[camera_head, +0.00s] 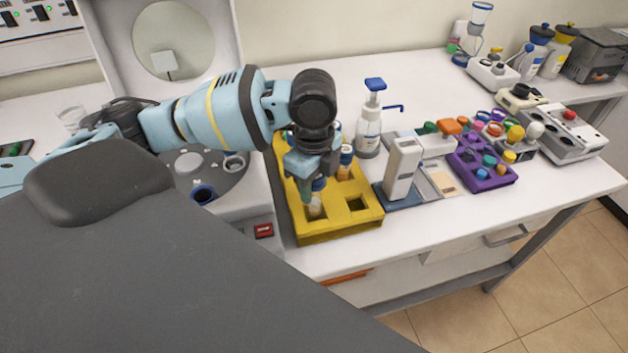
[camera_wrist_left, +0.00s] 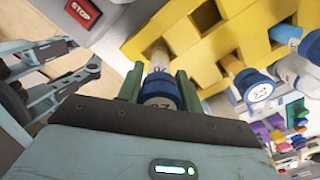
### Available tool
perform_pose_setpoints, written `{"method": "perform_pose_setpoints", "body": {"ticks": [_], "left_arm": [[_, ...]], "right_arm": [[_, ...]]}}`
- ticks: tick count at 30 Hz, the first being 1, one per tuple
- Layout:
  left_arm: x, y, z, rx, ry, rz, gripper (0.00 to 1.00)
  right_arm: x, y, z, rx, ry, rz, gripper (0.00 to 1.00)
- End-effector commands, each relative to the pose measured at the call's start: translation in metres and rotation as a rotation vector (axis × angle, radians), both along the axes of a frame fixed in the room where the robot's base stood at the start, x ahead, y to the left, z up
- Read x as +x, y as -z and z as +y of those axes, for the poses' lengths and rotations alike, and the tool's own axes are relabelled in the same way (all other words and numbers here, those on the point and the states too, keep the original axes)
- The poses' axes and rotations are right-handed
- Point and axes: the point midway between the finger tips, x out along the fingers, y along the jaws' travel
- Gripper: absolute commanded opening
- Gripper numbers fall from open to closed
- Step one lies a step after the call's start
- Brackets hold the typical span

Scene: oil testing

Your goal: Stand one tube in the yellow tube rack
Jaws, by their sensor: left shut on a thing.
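The yellow tube rack (camera_head: 338,237) stands on the white bench. My left gripper (camera_head: 317,186) points down over its front left part and is shut on a blue-capped tube (camera_head: 315,207). In the left wrist view, the green fingers sit on both sides of the held tube's blue cap (camera_wrist_left: 160,90). Its pale body reaches to a rack opening; how deep it sits is hidden. Another blue-capped tube (camera_head: 346,158) stands in the rack behind, also seen in the left wrist view (camera_wrist_left: 257,88). My right gripper cannot be made out clearly.
The front right rack opening (camera_head: 357,203) is empty. A blue-topped pump bottle (camera_head: 369,128) stands behind the rack. A white instrument (camera_head: 403,167) and a purple rack (camera_head: 484,172) stand to its right. A round-plated machine (camera_head: 225,187) is at its left.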

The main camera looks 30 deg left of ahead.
Motion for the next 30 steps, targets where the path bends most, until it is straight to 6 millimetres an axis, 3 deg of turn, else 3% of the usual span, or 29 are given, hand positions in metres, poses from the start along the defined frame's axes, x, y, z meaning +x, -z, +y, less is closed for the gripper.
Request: {"method": "perform_pose_setpoints", "body": {"ticks": [30], "left_arm": [[0.0,0.018,0.0,0.0,0.0,0.0,0.13]], "right_arm": [[-0.003,0.004,-0.003,-0.01,-0.01,0.008,0.0]]}}
